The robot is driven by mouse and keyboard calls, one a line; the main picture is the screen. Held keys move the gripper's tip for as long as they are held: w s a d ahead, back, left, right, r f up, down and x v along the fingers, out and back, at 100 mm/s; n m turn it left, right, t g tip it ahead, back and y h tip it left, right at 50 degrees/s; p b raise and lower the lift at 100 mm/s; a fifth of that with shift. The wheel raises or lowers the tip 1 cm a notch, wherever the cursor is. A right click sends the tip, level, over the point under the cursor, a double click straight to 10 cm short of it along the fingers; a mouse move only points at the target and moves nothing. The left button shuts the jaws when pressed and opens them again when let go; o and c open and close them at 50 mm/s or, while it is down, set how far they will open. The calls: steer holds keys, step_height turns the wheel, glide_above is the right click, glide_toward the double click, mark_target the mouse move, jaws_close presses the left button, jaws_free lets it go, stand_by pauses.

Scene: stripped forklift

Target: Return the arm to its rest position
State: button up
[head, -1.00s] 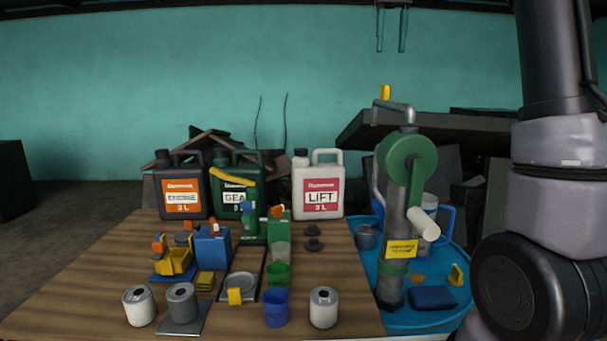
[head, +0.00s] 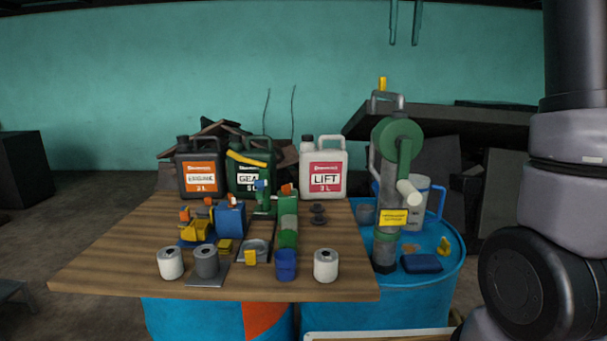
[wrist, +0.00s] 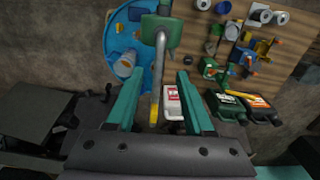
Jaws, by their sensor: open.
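My gripper (wrist: 156,78) is open in the wrist view, with its two teal fingers apart and nothing held between them. Two thin prongs at the top of the head view (head: 404,22) look like its fingers, hanging high in front of the wall. My arm (head: 572,200) stands along the right edge of the head view. In the wrist view the hand pump (wrist: 162,35) lies beyond and between the fingers, with its bent pipe in the line of sight. I cannot tell the exact gap, but no contact shows.
The wooden table (head: 110,270) carries jugs, cans, cups and small parts. The green-wheeled hand pump (head: 398,140) stands on a blue drum (head: 445,270) to its right. A dark slab (head: 470,120) lies behind the pump. Floor at the left (head: 60,215) is mostly clear.

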steer(key=s+f+m+t+y, duration=0.1)
steer(key=s+f+m+t, duration=0.1)
steer(key=s+f, duration=0.6)
steer(key=s+d+f+m+t+y, duration=0.1)
steer(key=s+f+m+t, duration=0.1)
steer(key=s+f+t, duration=0.3)
steer(key=s+f, duration=0.4)
steer(key=s, duration=0.4)
steer(key=shift+s+f, duration=0.25)
steer(key=shift+s, duration=0.15)
